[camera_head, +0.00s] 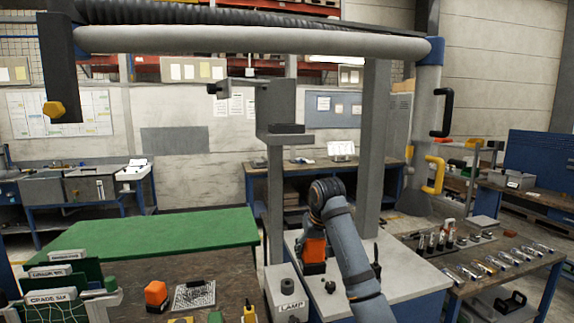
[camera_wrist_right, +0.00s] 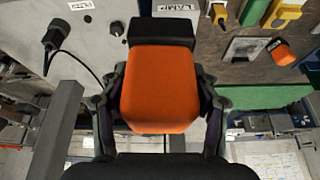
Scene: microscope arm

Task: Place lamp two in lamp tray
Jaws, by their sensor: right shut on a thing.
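My right gripper (camera_head: 314,236) is shut on an orange lamp (camera_head: 313,251) with a black end, held over the pale bench top. In the right wrist view the right gripper (camera_wrist_right: 163,88) has one finger on each side of the orange lamp (camera_wrist_right: 160,90). A grey box labelled LAMP (camera_head: 281,283) stands just left of the held lamp in the head view. Its label (camera_wrist_right: 177,6) shows at the top of the wrist view. A second orange lamp (camera_head: 156,294) sits on the brown table at left. My left gripper is not in view.
A grey microscope column (camera_head: 275,190) rises behind the LAMP box, close to my right arm. A black plug (camera_wrist_right: 55,36) with a cable lies on the pale bench (camera_head: 398,265). A green mat (camera_head: 160,233) is at left. Metal tools (camera_head: 480,268) lie at right.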

